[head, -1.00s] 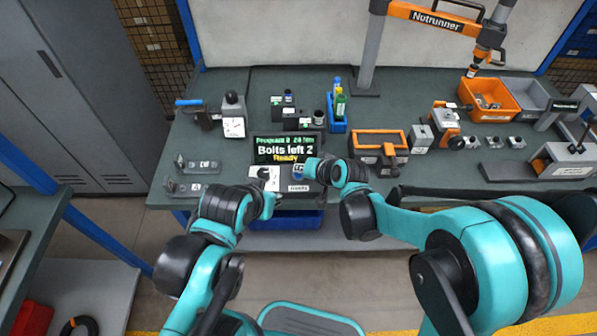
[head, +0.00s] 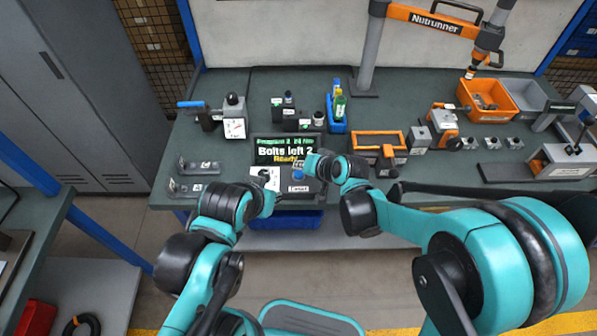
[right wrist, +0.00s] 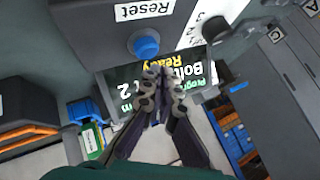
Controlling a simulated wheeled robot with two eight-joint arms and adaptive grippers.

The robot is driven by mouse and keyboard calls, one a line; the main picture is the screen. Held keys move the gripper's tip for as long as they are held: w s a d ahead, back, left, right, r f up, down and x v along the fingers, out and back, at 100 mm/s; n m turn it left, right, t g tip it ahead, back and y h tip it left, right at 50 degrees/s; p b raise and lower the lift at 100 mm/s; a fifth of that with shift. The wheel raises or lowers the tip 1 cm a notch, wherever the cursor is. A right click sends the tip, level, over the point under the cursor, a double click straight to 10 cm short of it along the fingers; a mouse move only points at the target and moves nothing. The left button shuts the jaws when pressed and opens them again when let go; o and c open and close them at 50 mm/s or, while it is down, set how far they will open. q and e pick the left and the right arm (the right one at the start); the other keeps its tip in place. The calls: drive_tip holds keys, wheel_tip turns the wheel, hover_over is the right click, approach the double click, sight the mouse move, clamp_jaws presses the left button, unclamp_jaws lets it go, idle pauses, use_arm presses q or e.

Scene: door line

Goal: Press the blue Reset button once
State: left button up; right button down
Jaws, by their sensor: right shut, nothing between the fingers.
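The blue Reset button (head: 298,174) is on the front of the grey control box, under a lit screen (head: 284,151) reading "Bolts left 2" and "Ready". In the right wrist view the round blue button (right wrist: 145,46) stands out beside the white "Reset" label (right wrist: 144,10). My right gripper (right wrist: 157,72) is shut and empty, with its fingertips in front of the screen, close to the button; I see no clear contact. In the head view the right gripper (head: 308,162) is just above the button. My left gripper (head: 269,203) is beside the box's lower left, its fingers unclear.
A white label plate with a black knob (head: 264,177) is left of the button. An orange-framed tray (head: 378,142) stands to the right, a blue bottle holder (head: 337,123) behind. Grey brackets (head: 198,167) lie to the left. A blue bin (head: 285,220) hangs below the bench edge.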

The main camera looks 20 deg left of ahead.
sight(300, 174)
wheel_tip(300, 174, up, 5)
drive_tip(key=p, duration=0.3)
drive_tip(key=shift+f, duration=0.1)
idle(0.7)
drive_tip(key=s+d+r+h, duration=0.2)
drive_tip(key=s+d, duration=0.3)
drive_tip(key=d, duration=0.5)
drive_tip(key=s+d+r+m+t+h, duration=0.1)
drive_tip(key=s+d+r+h, duration=0.1)
drive_tip(key=s+d, duration=0.4)
drive_tip(key=s+d+r+h, duration=0.3)
drive_tip(key=s+d, duration=0.2)
drive_tip(key=d, duration=1.1)
drive_tip(key=shift+s+r, duration=0.15)
drive_tip(key=shift+s, duration=0.1)
